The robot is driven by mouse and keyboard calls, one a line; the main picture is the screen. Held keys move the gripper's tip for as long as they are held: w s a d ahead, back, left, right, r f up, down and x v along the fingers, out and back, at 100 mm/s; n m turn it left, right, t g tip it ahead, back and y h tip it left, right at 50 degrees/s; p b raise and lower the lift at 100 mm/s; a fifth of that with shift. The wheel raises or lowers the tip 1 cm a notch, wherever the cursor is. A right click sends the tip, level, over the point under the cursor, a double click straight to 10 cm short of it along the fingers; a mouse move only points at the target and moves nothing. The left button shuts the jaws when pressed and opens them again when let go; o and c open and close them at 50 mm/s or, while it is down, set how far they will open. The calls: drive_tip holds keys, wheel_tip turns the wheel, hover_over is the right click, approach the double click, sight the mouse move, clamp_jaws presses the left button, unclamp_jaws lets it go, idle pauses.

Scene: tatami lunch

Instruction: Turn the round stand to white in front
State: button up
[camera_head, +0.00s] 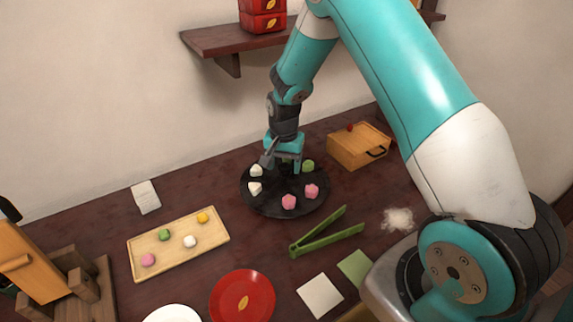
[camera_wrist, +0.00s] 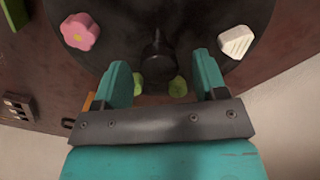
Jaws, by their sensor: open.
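The round stand (camera_head: 262,203) is a dark disc on the table, with a dark knob (camera_wrist: 158,62) at its middle in the wrist view. In the head view two white sweets (camera_head: 255,187) sit at its left, two pink sweets (camera_head: 289,202) at its front and right front, and a green sweet (camera_head: 308,166) at the back right. The wrist view shows two green sweets (camera_wrist: 177,87) between the fingers, a pink one (camera_wrist: 80,31) and a white one (camera_wrist: 236,41). My gripper (camera_wrist: 163,75) is open, low over the back of the stand; whether it touches anything is unclear.
A wooden box (camera_head: 357,148) stands behind right of the stand. Green tongs (camera_head: 328,234) lie at its front right. A wooden tray (camera_head: 182,255) of small sweets lies front left, with a red plate (camera_head: 228,300) nearer. A shelf (camera_head: 215,42) is on the wall behind.

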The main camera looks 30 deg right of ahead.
drive_tip(key=shift+f, duration=0.45)
drive_tip(key=c, duration=1.1)
drive_tip(key=shift+d, duration=0.3)
clamp_jaws()
drive_tip(key=shift+a, duration=0.25)
